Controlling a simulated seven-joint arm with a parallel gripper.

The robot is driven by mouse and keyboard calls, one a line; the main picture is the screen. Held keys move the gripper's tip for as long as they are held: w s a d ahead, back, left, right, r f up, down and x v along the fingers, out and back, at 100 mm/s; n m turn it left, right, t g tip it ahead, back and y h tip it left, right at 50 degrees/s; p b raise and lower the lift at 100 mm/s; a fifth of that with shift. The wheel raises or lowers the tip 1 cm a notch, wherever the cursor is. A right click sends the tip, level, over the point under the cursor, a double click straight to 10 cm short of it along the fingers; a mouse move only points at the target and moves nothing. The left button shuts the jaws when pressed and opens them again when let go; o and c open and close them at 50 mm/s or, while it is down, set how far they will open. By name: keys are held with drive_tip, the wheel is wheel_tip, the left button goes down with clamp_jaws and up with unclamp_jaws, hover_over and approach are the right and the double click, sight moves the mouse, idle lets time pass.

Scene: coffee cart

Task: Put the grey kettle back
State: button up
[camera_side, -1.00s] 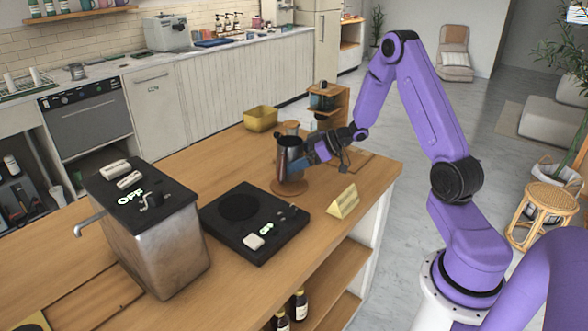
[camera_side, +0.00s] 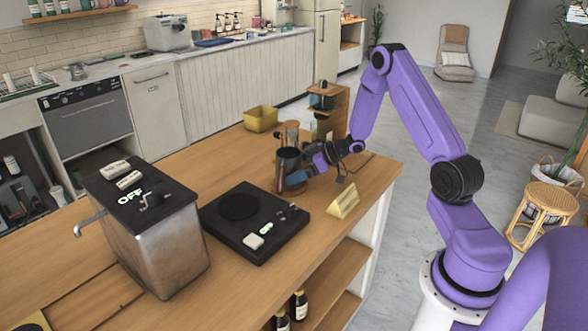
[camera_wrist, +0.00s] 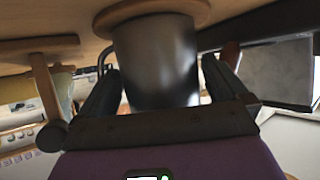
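The grey kettle (camera_side: 288,168) is a dark, shiny metal vessel, upright near the middle of the wooden counter. My gripper (camera_side: 300,178) reaches it from the right and is shut around its body. In the wrist view the kettle (camera_wrist: 158,62) sits between the two fingers (camera_wrist: 160,88), one along each side. A round wooden coaster (camera_wrist: 150,12) shows at the kettle's base in that view. In the side view most of the coaster is hidden by the kettle and fingers. The kettle's base is at or very near the coaster; I cannot tell if it bears weight.
A black hot plate (camera_side: 255,222) lies left of the kettle, with a metal box (camera_side: 150,235) beyond it. A yellow sign (camera_side: 343,201) stands close on the right. A yellow bin (camera_side: 260,119) and a wooden stand (camera_side: 333,112) are behind.

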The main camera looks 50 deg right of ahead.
drive_tip(key=shift+r, duration=0.2)
drive_tip(key=v, duration=1.2)
drive_tip(key=shift+d, duration=0.1)
drive_tip(key=w+a+r+h, duration=0.3)
drive_tip(key=w+a, duration=0.2)
drive_tip(key=a, duration=0.3)
drive_tip(key=s+a+r+g+h, duration=0.1)
drive_tip(key=s+a+r+g, duration=0.15)
drive_tip(key=a, duration=0.75)
drive_tip(key=s+a+n+g+h, duration=0.1)
drive_tip(key=s+a+n+g, duration=0.2)
drive_tip(key=s, duration=1.1)
drive_tip(key=s+a+r+n+g+h, duration=0.1)
drive_tip(key=s+a+g, duration=0.3)
drive_tip(key=s, duration=1.1)
drive_tip(key=shift+s+a+r+n, duration=0.2)
drive_tip(key=shift+s+a+n, duration=0.1)
drive_tip(key=shift+a+n, duration=0.6)
